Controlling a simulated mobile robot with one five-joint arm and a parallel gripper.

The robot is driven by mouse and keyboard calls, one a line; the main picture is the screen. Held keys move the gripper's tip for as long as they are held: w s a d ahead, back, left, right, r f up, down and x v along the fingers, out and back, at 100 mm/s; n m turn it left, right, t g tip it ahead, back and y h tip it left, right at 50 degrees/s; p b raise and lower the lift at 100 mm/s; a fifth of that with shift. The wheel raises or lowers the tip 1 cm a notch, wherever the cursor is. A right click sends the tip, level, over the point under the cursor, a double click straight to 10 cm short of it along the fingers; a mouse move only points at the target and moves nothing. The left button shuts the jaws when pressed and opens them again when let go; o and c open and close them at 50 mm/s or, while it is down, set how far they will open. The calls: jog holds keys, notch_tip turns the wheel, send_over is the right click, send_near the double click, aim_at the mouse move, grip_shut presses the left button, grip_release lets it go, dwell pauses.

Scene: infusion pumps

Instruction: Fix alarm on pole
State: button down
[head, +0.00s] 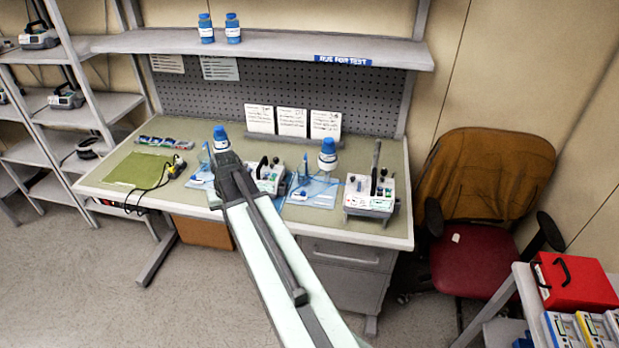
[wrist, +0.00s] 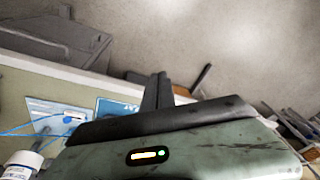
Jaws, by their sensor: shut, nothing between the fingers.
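Two white pumps stand on the workbench (head: 125,195). The right pump (head: 368,199) is near the front right edge, with a dark upright bar and coloured marks on its face. The left pump (head: 268,178) is partly hidden behind my arm. I cannot make out an alarm light on either. My gripper (head: 226,160) is over the bench, left of the left pump, with its fingers together and empty. In the wrist view the dark fingers (wrist: 158,90) lie side by side, pointing past the bench's front edge.
Blue-capped bottles (head: 327,155) (head: 220,139) stand by blue mats (head: 313,193). A green mat (head: 138,168) with a black cable lies left. Cards (head: 292,121) stand at the back. A chair (head: 480,260) and a cart with a red case (head: 575,282) are right. Floor at left is clear.

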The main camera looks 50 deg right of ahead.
jog(key=s+d+m+t+h, duration=0.1)
jog(key=s+d+m, duration=0.2)
jog(key=d, duration=1.5)
jog(key=s+d+r+m+t, duration=0.1)
jog(key=s+d+m, duration=0.3)
jog(key=d, duration=1.4)
jog(key=shift+r+h, duration=0.2)
jog(key=shift+h, duration=0.2)
jog(key=b, duration=1)
send_near(303, 194)
jog(key=d+f, duration=0.3)
jog(key=shift+s+d+f, duration=0.2)
jog(key=shift+d+f, duration=0.1)
jog(key=shift+w+a+f+b, duration=0.35)
jog(key=shift+w+f+b, duration=0.2)
jog(key=shift+w, duration=0.05)
jog(key=shift+w+a+f+b, duration=0.35)
jog(key=shift+w+f+b, duration=0.2)
jog(key=shift+f, duration=0.05)
jog(key=shift+w, duration=0.1)
jog(key=shift+r, duration=0.1)
